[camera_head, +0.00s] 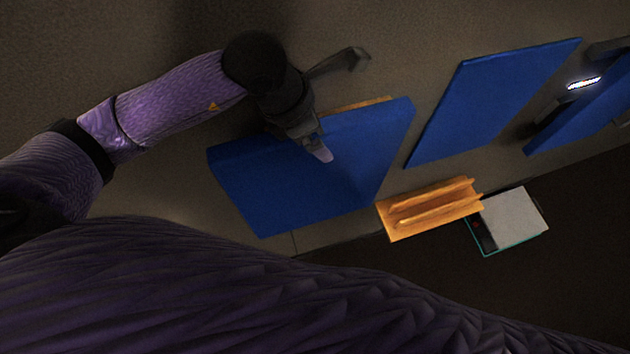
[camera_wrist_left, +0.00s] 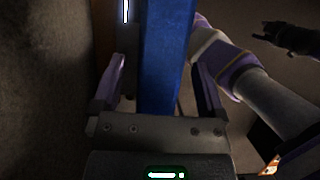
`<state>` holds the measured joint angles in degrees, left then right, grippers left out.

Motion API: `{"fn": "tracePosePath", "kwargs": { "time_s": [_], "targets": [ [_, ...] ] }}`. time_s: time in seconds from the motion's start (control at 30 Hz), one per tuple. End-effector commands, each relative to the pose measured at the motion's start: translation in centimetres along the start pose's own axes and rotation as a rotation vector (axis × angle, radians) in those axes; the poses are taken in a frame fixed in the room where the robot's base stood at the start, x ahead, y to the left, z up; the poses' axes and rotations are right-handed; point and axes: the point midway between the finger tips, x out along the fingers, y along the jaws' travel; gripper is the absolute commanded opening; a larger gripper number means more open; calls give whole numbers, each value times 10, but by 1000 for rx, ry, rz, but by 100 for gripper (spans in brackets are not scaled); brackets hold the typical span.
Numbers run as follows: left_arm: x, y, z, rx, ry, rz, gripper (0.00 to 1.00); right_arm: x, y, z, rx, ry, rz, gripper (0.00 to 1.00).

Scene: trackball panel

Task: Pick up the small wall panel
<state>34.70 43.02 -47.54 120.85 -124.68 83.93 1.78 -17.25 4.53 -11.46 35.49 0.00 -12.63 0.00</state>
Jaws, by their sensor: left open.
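A blue wall panel (camera_head: 275,190) stands tilted in the head view, the nearest to my left arm. My left gripper (camera_head: 318,145) is at its upper edge, with one pale finger in front of the blue face. In the left wrist view the panel (camera_wrist_left: 165,60) shows edge-on between the two fingers of the open left gripper (camera_wrist_left: 160,80). A gap shows on the left finger's side; whether the right finger touches I cannot tell. The part of the panel below the gripper's palm is hidden. A dark claw-like shape at the upper right may be my right gripper.
Two more blue panels (camera_head: 490,100) (camera_head: 590,105) stand to the right, the far one by a lit strip (camera_head: 584,83). An orange shelf (camera_head: 430,208) and a grey-topped box (camera_head: 515,217) lie below. A brown piece (camera_head: 360,103) shows behind the near panel.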

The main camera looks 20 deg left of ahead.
Motion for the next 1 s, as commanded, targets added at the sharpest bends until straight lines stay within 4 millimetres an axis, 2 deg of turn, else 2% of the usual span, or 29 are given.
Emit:
{"fn": "tracePosePath", "kwargs": {
  "time_s": [1.0],
  "targets": [
    [4,0,-2,-1,0,0,93,9,0,0,0,2,1,59]
  ]
}}
